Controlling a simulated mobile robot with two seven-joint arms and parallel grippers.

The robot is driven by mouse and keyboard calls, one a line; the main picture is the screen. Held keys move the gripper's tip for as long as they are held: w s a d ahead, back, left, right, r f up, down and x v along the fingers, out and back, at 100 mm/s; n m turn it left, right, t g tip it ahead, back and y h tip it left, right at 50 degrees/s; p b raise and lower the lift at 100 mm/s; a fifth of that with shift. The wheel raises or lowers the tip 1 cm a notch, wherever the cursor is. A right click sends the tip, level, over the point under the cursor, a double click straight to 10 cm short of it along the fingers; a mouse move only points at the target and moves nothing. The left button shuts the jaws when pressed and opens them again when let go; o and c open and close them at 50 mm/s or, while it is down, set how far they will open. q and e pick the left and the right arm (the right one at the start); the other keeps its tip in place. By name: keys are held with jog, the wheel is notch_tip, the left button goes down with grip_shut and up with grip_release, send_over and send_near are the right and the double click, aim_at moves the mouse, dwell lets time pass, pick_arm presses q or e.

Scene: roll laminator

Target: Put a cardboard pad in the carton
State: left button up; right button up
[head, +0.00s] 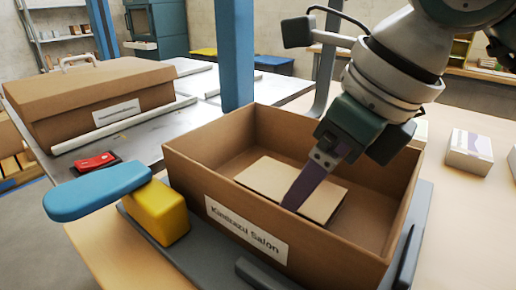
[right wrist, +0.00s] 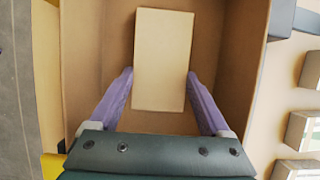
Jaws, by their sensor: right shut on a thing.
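An open brown carton (head: 238,212) with a "Kinseazy Salon" label stands on a dark grey platform in the head view. A light brown cardboard pad (head: 262,182) is inside it, below the rim. The right wrist view also shows the pad (right wrist: 164,50) between the carton walls (right wrist: 85,70). My right gripper (head: 293,203) reaches down into the carton, its purple fingers on both sides of the pad, shut on it. I cannot tell whether the pad touches the carton floor. My left gripper is not in view.
A blue bar (head: 97,192) on a yellow block (head: 157,212) stands close to the carton's left side. A closed carton (head: 95,98) lies on the metal table behind, near a red device (head: 96,161). Small labelled boxes (head: 468,150) sit on the right table.

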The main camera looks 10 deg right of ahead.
jog(key=o, duration=1.2)
jog(key=shift+c, duration=0.2)
jog(key=shift+r, duration=0.15)
